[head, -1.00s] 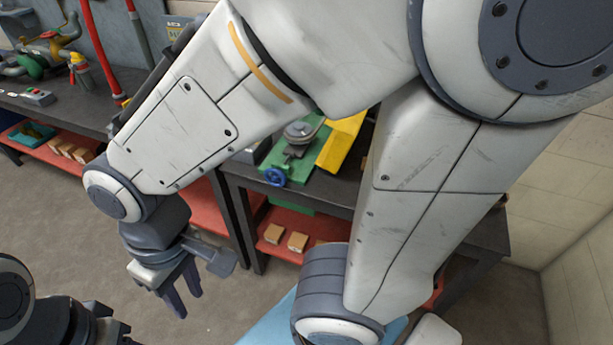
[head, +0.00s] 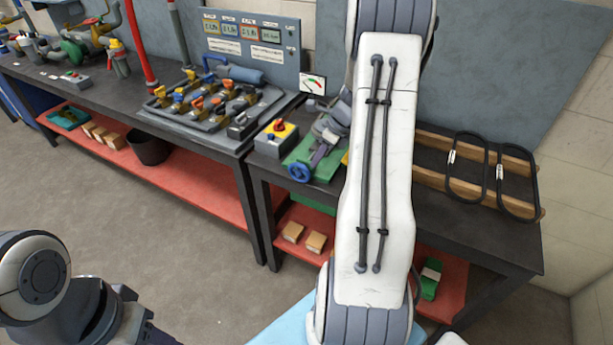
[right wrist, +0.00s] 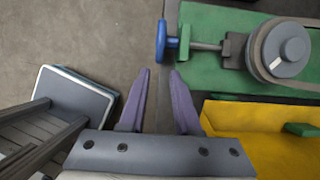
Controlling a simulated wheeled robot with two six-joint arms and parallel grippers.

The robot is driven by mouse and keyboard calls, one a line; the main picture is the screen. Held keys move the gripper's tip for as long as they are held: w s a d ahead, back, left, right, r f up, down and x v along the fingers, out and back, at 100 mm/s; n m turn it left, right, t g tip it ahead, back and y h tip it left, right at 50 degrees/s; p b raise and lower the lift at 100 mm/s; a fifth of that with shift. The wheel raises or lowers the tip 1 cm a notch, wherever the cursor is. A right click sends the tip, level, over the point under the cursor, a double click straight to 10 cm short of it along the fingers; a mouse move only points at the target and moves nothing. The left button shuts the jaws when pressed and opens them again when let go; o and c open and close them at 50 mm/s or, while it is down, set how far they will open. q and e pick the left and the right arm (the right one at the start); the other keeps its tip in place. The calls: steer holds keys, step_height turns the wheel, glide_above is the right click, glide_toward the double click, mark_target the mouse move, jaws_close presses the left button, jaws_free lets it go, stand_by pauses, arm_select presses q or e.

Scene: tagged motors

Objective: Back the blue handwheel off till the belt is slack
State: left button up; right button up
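The blue handwheel (head: 299,172) sits at the front end of a green base (head: 327,168) on the bench. In the right wrist view the handwheel (right wrist: 161,40) is seen edge-on, on a grey screw running to a round grey pulley (right wrist: 284,49). A dark band, apparently the belt, curves around the pulley; its tension cannot be told. My right gripper (right wrist: 160,72) is open and empty, its two purple fingertips just short of the handwheel. In the head view it (head: 320,152) is small beside the rig, and my right arm hides the rest. My left gripper (head: 135,318) is dark and partly cut off.
A yellow guard (right wrist: 255,135) lies beside the green base. Two black loops (head: 467,165) lie on a wooden rack at right. A valve board (head: 215,105) is on the left bench.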

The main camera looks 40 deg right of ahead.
mark_target(309, 172)
steer(key=x, duration=0.9)
steer(key=shift+w+a+f+b, duration=0.1)
steer(key=shift+w+f+b, duration=0.05)
steer(key=shift+f+b, duration=0.25)
jaws_close()
